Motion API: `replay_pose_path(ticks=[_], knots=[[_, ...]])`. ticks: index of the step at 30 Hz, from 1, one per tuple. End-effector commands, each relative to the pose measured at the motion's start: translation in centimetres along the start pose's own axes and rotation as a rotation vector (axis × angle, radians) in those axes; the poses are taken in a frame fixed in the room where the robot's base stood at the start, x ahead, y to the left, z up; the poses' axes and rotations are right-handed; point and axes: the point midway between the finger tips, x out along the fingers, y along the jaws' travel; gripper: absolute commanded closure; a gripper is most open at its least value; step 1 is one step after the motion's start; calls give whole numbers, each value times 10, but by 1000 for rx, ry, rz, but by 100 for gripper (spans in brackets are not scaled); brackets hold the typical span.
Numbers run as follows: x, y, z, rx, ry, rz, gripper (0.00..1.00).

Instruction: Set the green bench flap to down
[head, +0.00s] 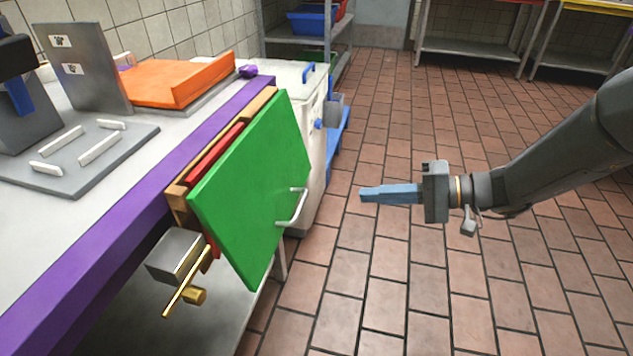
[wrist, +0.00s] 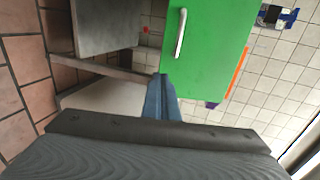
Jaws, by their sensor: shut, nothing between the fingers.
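The green bench flap (head: 250,185) hangs from the purple-edged side of the bench, sloping downward and a little outward. Its pale metal handle (head: 298,207) is near its lower right edge. In the wrist view the flap (wrist: 215,60) and its handle (wrist: 180,33) show just beyond my fingertips. My gripper (head: 364,194) is shut and empty, to the right of the handle with a visible gap in the head view. The fingers (wrist: 160,98) are together in the wrist view. Whether the flap is fully down I cannot tell.
A brass lever (head: 184,290) and grey block (head: 175,255) sit below the flap's near end. The bench top (head: 60,220) carries an orange tray (head: 175,82) and a grey plate (head: 75,175). A white bin (head: 305,90) stands behind. The tiled floor (head: 400,280) is clear.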

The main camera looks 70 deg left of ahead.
Motion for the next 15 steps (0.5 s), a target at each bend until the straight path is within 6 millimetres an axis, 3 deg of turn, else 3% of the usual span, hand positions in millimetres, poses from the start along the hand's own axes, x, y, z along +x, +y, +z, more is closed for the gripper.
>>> replay_pose_path(ticks=[7, 15], knots=[[16, 2, 1, -2, -3, -7, 100], [68, 1, 1, -3, -3, -5, 100]])
